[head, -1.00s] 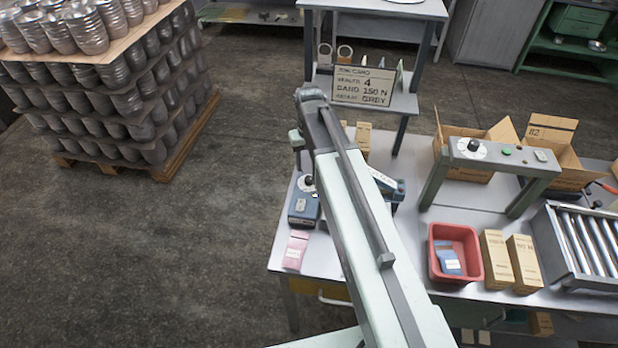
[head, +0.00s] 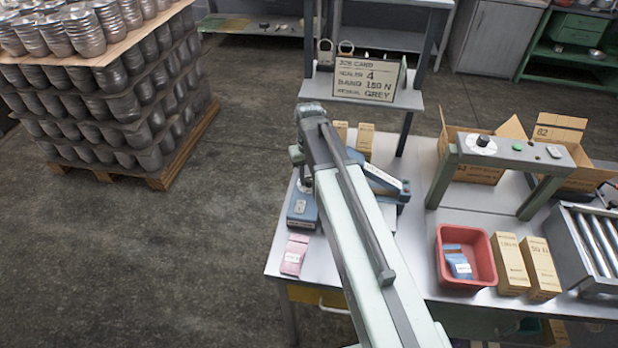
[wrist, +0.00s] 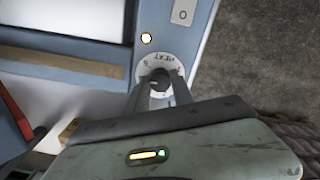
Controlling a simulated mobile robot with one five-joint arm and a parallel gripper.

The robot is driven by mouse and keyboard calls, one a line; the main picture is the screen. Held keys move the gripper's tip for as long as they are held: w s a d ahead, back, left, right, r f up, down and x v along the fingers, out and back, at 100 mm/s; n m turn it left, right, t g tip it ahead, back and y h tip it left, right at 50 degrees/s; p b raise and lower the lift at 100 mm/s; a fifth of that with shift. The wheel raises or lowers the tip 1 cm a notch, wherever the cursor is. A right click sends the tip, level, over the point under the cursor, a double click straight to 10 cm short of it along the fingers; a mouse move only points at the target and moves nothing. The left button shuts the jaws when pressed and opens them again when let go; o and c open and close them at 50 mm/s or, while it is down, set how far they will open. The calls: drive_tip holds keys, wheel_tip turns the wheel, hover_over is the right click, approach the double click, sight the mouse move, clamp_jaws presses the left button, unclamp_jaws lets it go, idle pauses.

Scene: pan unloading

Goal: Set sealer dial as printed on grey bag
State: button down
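The blue sealer (head: 303,208) stands on the bench's left side, partly hidden behind my arm in the head view. In the wrist view its body (wrist: 105,52) carries a round white dial (wrist: 147,70) marked HEAT, with a dark knob (wrist: 159,77) in the middle. A small lit lamp (wrist: 146,38) is beside the dial. My gripper (wrist: 159,84) has its fingers on either side of the knob. Whether they press on it is unclear, and the pointer setting is not readable. I cannot make out a grey bag; a pink bag (head: 293,258) lies before the sealer.
A job card (head: 366,79) on the shelf reads 4, BAND 150 N and GREY. A red bin (head: 482,252) holds blue bags. Cartons (head: 511,266) stand beside it. A grey arch (head: 515,154) with another dial (head: 482,141) stands behind.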

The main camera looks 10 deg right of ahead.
sight(309, 179)
drive_tip(key=shift+n, duration=1.2)
drive_tip(key=c, duration=1.1)
unclamp_jaws()
wheel_tip(309, 179, up, 8)
drive_tip(key=p, duration=0.8)
drive_tip(key=shift+f, duration=0.1)
